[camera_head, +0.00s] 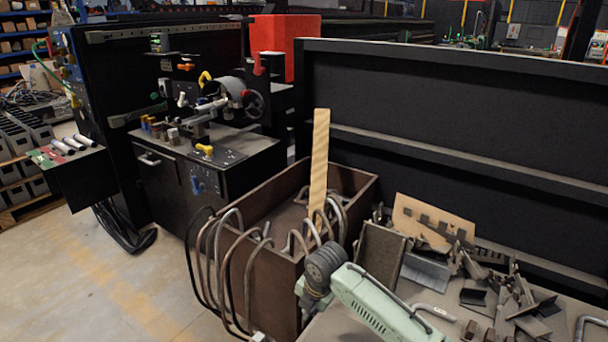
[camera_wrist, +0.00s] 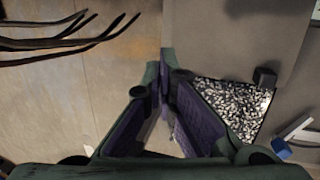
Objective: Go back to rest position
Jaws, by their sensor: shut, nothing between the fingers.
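My gripper (camera_wrist: 160,72) shows in the wrist view, with its green and purple fingers meeting at the tips. It is shut, and nothing shows between the tips. The fingers point over the line between a pale tan floor (camera_wrist: 60,100) and a grey surface (camera_wrist: 232,35). I cannot tell how high above them it is. I cannot make out the gripper in the head view. No drag chain can be picked out with certainty.
In the wrist view, dark cables (camera_wrist: 70,38) reach in at the upper left and a speckled patch (camera_wrist: 238,103) lies right. In the head view, a brown bin (camera_head: 277,205) with bent pipes stands beside a cluttered table (camera_head: 345,328). Open floor (camera_head: 110,285) lies left.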

